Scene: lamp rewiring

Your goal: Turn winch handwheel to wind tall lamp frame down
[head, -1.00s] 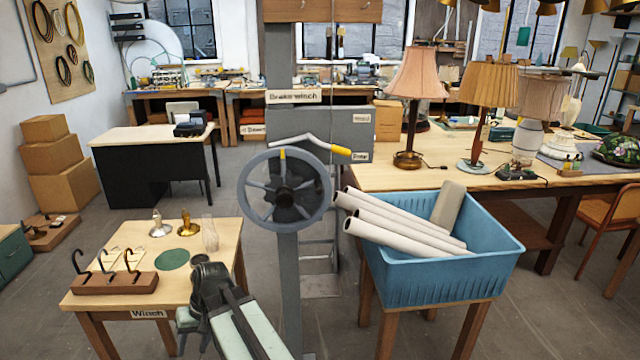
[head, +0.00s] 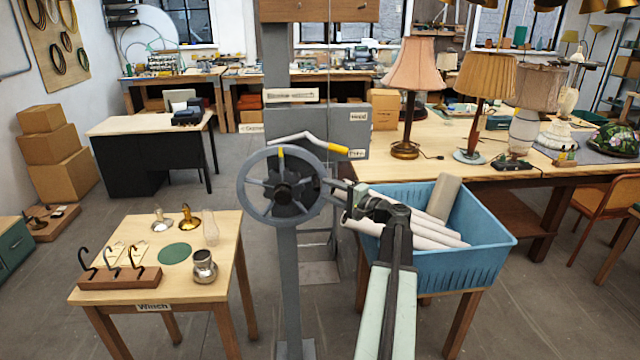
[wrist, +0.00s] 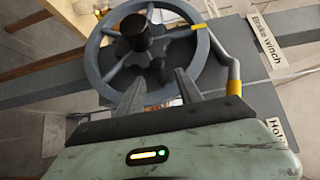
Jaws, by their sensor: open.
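The grey winch handwheel (head: 284,193) stands upright on a grey post (head: 288,270), with a dark hub and a yellow mark at the top of its rim. My gripper (head: 333,186) is at the wheel's right side, its jaws pointing left toward the rim. In the wrist view the handwheel (wrist: 97,52) fills the upper middle, and the spread fingers of my gripper (wrist: 160,78) overlap its near rim. Nothing is held. I cannot tell whether the jaws straddle or touch the rim. I cannot make out the tall lamp frame.
A grey lever with a yellow end (head: 318,144) sits just above the wheel. A blue crate (head: 455,270) of pale tubes stands close on the right, behind my arm. A small wooden table (head: 215,235) with hooks and a metal jar (head: 204,267) stands at left.

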